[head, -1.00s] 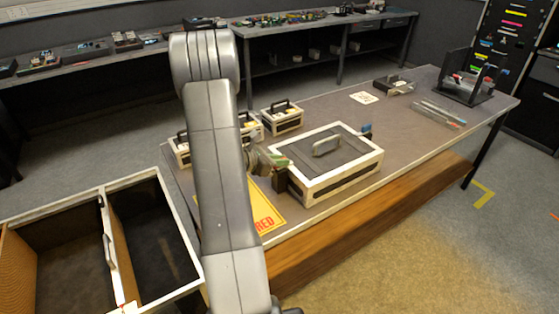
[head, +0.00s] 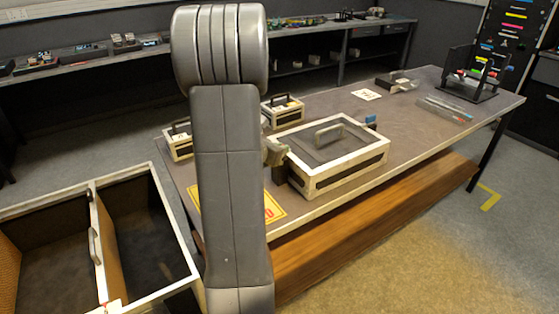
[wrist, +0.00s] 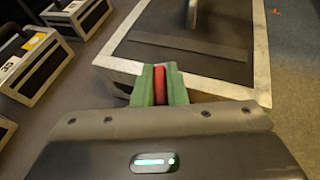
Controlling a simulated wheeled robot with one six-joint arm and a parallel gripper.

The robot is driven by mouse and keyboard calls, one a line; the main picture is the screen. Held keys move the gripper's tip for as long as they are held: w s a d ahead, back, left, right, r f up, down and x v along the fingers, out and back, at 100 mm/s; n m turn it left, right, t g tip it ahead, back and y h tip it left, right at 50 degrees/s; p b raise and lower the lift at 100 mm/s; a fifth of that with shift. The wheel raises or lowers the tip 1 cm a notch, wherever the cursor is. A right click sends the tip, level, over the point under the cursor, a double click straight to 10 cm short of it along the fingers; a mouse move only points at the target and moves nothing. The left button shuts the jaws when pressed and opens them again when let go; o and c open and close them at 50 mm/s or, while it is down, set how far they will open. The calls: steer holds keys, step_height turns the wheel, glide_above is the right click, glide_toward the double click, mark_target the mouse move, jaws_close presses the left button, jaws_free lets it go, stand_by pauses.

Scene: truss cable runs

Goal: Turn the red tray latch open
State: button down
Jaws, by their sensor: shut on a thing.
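The red tray latch (wrist: 159,85) shows in the wrist view as a narrow upright red piece at the near corner of the large case. My gripper (wrist: 160,72) has green fingertips, one on each side of the latch, shut on it. The large white-edged case with a dark lid (head: 300,146) and a grey handle (head: 329,131) sits on the table. It also shows in the wrist view (wrist: 262,50). In the head view my arm hides most of my gripper, and the red latch cannot be seen there.
A blue latch (head: 370,121) is at the case's far side. Small handled cases (head: 282,112) stand behind on the table (head: 420,130). A yellow sign (head: 274,208) lies partly behind my arm. An open divided bin (head: 170,290) is at the left. The table is fairly clear right of the case.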

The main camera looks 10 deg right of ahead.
steer(key=shift+f+n+t+y+b, duration=0.2)
steer(key=shift+n+t+y+b, duration=0.8)
steer(key=shift+b, duration=2.05)
steer(key=n+b, duration=0.1)
steer(key=b, duration=0.3)
steer(key=shift+d+t+y, duration=0.1)
steer(key=shift+t+y, duration=0.2)
steer(key=shift+y, duration=0.1)
steer(key=n+t+y+b, duration=0.1)
steer(key=n+y+b, duration=0.1)
steer(key=b, duration=0.8)
steer(key=shift+f+n, duration=0.15)
steer(key=shift+n, duration=0.15)
steer(key=n+y+b, duration=0.1)
steer(key=b, duration=0.2)
steer(key=shift+n+t+y+b, duration=0.3)
steer(key=shift+n+y+b, duration=0.2)
steer(key=shift+y+b, duration=0.4)
steer(key=n+y, duration=0.3)
steer(key=shift+r+b, duration=0.3)
steer(key=n+y+p, duration=0.1)
steer(key=n+y, duration=0.1)
steer(key=y, duration=0.1)
steer(key=shift+n+y+p, duration=0.4)
steer(key=shift+n, duration=0.1)
steer(key=shift+f, duration=0.1)
